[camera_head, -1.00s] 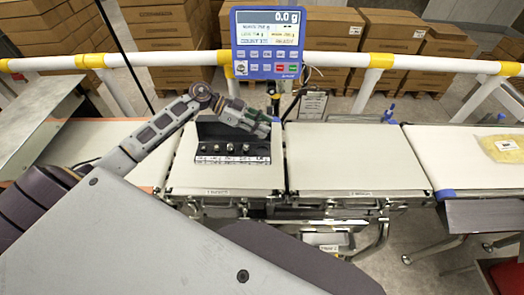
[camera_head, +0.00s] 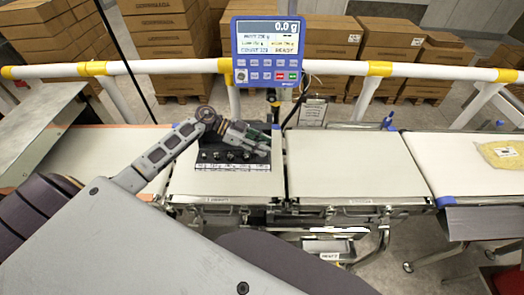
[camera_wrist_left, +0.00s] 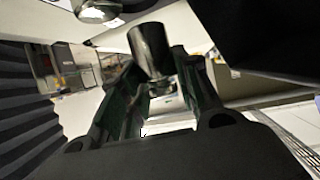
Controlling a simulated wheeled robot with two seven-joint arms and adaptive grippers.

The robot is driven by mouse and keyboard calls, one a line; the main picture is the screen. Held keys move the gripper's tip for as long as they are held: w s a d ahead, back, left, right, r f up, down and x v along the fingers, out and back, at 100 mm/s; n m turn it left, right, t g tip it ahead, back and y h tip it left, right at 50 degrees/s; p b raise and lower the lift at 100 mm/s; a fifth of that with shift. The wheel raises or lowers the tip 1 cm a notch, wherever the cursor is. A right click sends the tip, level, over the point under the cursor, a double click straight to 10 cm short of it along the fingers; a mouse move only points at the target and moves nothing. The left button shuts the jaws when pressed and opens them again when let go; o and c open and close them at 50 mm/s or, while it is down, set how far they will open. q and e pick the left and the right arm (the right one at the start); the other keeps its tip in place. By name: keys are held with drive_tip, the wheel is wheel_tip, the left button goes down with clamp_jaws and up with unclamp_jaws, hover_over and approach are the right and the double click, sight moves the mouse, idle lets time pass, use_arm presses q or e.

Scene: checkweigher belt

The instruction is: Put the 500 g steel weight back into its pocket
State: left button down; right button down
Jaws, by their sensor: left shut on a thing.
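The weight block (camera_head: 236,168) is a dark case on the left-hand belt section, with a row of several small steel weights (camera_head: 231,156) along its front. My left gripper (camera_head: 264,147) is over the block's right end, and its arm comes in from the left. In the left wrist view a shiny steel cylinder (camera_wrist_left: 150,48), which I take as the 500 g weight, is between the fingers, and the gripper is shut on it. Part of another shiny metal piece (camera_wrist_left: 97,10) shows at the top edge. The gripper hides the pocket. My right gripper is not in view.
The middle belt section (camera_head: 345,165) is clear. A yellow bag (camera_head: 503,154) lies on the far right belt. Cartons are stacked behind.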

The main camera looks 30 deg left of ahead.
use_arm(q)
drive_tip(key=shift+f, duration=1.85)
drive_tip(key=c, duration=1)
unclamp_jaws()
drive_tip(key=shift+f, duration=0.15)
drive_tip(key=shift+c, duration=0.2)
drive_tip(key=shift+b+v, duration=0.4)
drive_tip(key=shift+v, duration=3.35)
